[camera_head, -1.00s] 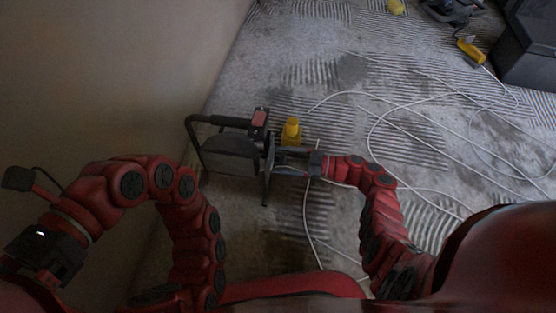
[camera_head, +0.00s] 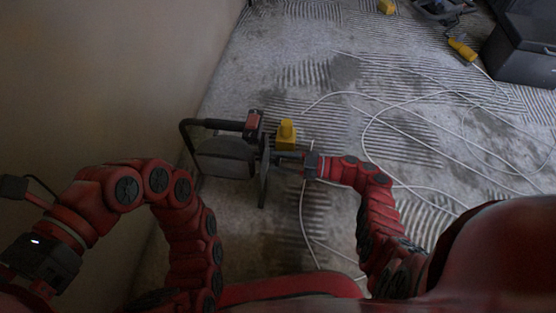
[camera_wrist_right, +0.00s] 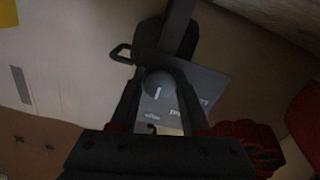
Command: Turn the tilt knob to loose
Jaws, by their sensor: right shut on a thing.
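The work lamp (camera_head: 226,157) stands on the floor near the wall, with a black frame handle and a grey head. Its tilt knob (camera_wrist_right: 158,86) shows in the right wrist view as a round grey knob with a white line, on a grey plate (camera_wrist_right: 190,108) with white lettering too small to read. My right gripper (camera_wrist_right: 157,90) is shut on the knob, a finger on each side of it. In the head view the right gripper (camera_head: 275,156) reaches the lamp's right side, where the knob is hidden. My left arm is at the left; its gripper's jaws (camera_head: 12,187) are unclear.
A yellow block-shaped thing (camera_head: 286,133) is just behind my right gripper. A white cable (camera_head: 366,125) loops over the floor at the right. A dark case (camera_head: 520,50) and a yellow-ended tool (camera_head: 462,50) lie at the back right. The wall (camera_head: 100,70) is close on the left.

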